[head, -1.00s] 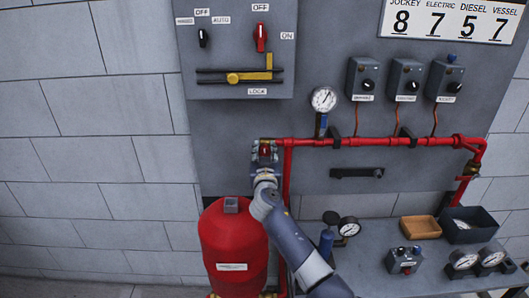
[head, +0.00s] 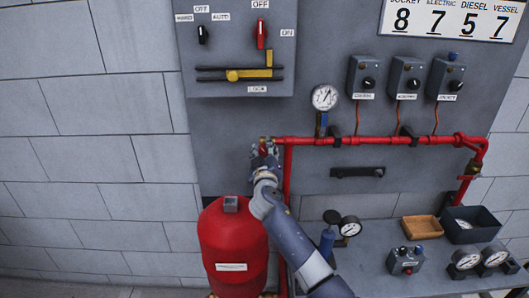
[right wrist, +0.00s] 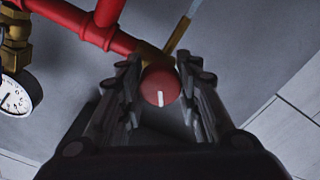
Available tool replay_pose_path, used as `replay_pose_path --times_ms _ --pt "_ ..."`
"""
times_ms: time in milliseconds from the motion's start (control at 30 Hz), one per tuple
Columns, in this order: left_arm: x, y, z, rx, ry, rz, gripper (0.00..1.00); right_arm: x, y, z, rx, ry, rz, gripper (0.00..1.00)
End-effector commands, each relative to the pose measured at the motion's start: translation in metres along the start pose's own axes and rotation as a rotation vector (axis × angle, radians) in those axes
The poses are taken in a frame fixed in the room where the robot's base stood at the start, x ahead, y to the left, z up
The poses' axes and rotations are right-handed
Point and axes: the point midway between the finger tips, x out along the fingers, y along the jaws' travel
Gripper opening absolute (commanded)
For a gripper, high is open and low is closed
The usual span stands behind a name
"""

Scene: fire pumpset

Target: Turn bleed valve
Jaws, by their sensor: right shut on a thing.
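The bleed valve is a round red knob (right wrist: 160,87) with a white line on its face. It sits on a brass fitting at the left end of the red pipe (head: 362,141). My right gripper (head: 264,153) is at the valve, in front of the grey panel. In the right wrist view its two fingers stand on either side of the knob, shut on it. In the head view the fingers cover most of the valve. My left gripper is not in view.
A red tank (head: 233,252) stands below the valve. A pressure gauge (head: 324,97) is on the pipe to the right. A grey bench (head: 370,270) at lower right holds a brown tray (head: 422,228), a dark bin (head: 470,225) and loose gauges.

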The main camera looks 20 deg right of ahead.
Motion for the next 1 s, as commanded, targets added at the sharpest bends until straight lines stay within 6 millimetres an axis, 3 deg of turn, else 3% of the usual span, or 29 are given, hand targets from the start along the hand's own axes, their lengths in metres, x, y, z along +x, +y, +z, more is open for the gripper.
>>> replay_pose_path --times_ms 1000 --pt "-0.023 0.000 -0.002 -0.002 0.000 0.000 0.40 0.000 0.001 -0.002 -0.971 0.000 -0.001 0.07"
